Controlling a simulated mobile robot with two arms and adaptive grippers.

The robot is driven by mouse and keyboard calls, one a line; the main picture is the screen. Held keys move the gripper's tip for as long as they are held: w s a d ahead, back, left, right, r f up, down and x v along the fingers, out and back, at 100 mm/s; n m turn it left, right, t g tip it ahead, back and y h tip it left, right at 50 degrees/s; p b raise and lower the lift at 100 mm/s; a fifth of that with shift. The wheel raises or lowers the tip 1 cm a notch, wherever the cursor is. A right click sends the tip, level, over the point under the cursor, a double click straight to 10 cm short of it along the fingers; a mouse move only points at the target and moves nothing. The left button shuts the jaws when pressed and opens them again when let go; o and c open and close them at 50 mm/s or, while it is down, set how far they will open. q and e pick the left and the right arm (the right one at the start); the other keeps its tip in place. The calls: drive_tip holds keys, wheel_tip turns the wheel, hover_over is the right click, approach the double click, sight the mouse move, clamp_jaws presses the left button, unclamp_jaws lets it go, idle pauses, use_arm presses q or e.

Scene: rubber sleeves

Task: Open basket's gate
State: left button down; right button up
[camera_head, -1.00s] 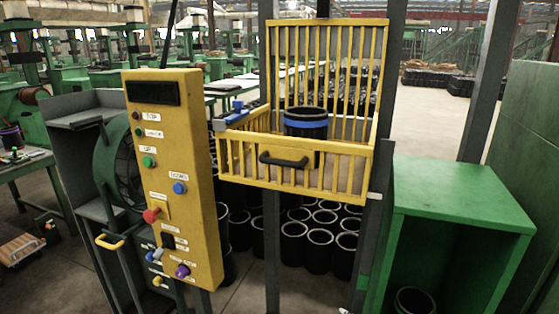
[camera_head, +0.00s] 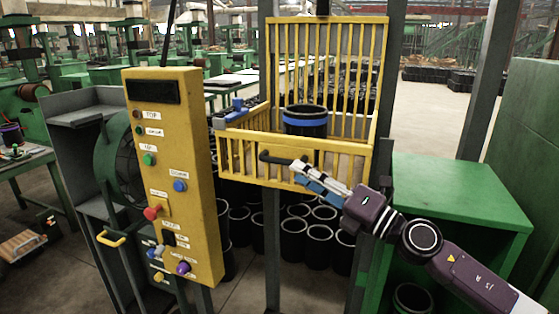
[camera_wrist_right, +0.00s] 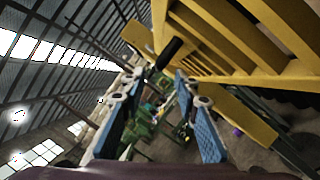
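The yellow barred basket (camera_head: 326,32) hangs between two dark posts. Its low front gate (camera_head: 235,146) stands upright and looks closed. A black handle (camera_head: 276,157) is on the gate's front; its right part is hidden by my right gripper. My right gripper (camera_head: 300,168) is at the handle's right end, in front of the gate. In the right wrist view the blue-padded fingers (camera_wrist_right: 152,88) are apart, and the handle (camera_wrist_right: 168,53) shows just beyond and between their tips. I cannot tell if they touch it. My left gripper is out of view.
A black sleeve with a blue band (camera_head: 305,121) stands in the basket. A yellow control panel (camera_head: 170,125) with several buttons stands left. Several black sleeves (camera_head: 293,238) stand beneath the basket.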

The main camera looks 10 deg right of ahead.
sight(279, 161)
drive_tip(key=p+x, duration=0.3)
drive_tip(key=x, duration=0.3)
drive_tip(key=shift+w+a+r, duration=0.15)
drive_tip(key=shift+r, duration=0.05)
drive_tip(key=shift+w+a, duration=0.35)
drive_tip(key=shift+w, duration=0.05)
clamp_jaws()
